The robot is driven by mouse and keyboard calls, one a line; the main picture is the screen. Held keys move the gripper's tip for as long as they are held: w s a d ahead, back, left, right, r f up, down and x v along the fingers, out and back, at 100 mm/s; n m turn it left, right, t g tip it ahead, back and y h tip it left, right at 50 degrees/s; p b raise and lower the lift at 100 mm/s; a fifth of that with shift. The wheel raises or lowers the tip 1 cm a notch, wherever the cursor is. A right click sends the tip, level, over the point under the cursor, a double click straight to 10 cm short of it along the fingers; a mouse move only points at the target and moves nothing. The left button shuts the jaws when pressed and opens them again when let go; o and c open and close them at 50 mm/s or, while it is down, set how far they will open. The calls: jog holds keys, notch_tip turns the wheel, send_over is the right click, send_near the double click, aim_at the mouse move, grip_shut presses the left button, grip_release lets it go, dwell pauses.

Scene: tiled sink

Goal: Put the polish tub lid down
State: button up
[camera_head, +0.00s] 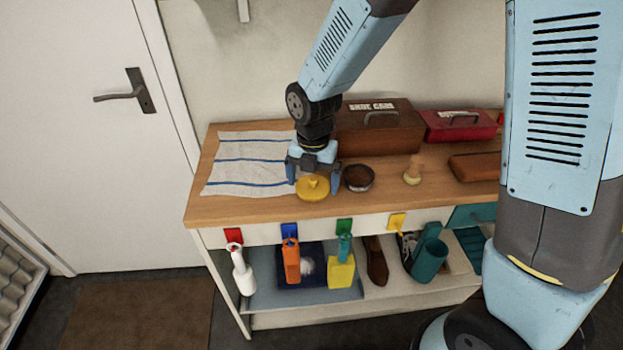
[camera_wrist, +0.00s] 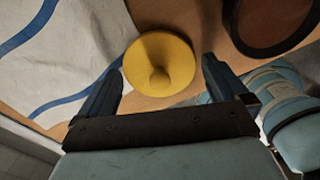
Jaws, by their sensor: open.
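The polish tub lid (camera_head: 312,189) is a round yellow disc with a knob. It lies on the wooden bench top near the front edge, beside the striped cloth. In the wrist view the lid (camera_wrist: 159,64) shows between and just beyond my finger tips. My gripper (camera_head: 314,181) is open above the lid, with one finger on each side; its fingers (camera_wrist: 160,85) look clear of the lid. The open polish tub (camera_head: 359,178), dark inside, stands just right of the lid and my right finger. It is partly cut off in the wrist view (camera_wrist: 268,22).
A white cloth with blue stripes (camera_head: 247,165) lies left. A brown box (camera_head: 378,132) and red box (camera_head: 459,127) stand behind. A wooden-handled brush (camera_head: 413,170) and brown block (camera_head: 474,166) are to the right. Bottles and brushes (camera_head: 291,262) sit below the front edge.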

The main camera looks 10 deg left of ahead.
aim_at(313, 179)
notch_tip(313, 179, up, 12)
jog(key=d+r+m+t, duration=0.1)
jog(key=d+r+m, duration=0.5)
jog(key=d+m, duration=0.25)
jog(key=s+d+r+m+t, duration=0.1)
jog(key=s+d+r+m, duration=0.1)
jog(key=d+m, duration=0.5)
jog(key=s+d+r+m+t, duration=0.2)
jog(key=s+d+m, duration=0.3)
jog(key=m, duration=0.5)
jog(key=s+d+r+m+t, duration=0.1)
jog(key=s+d+r+m, duration=0.2)
jog(key=d+m, duration=0.5)
jog(key=shift+s+d+r+m+t, duration=0.35)
jog(key=shift+d+r, duration=0.2)
jog(key=shift+d, duration=0.35)
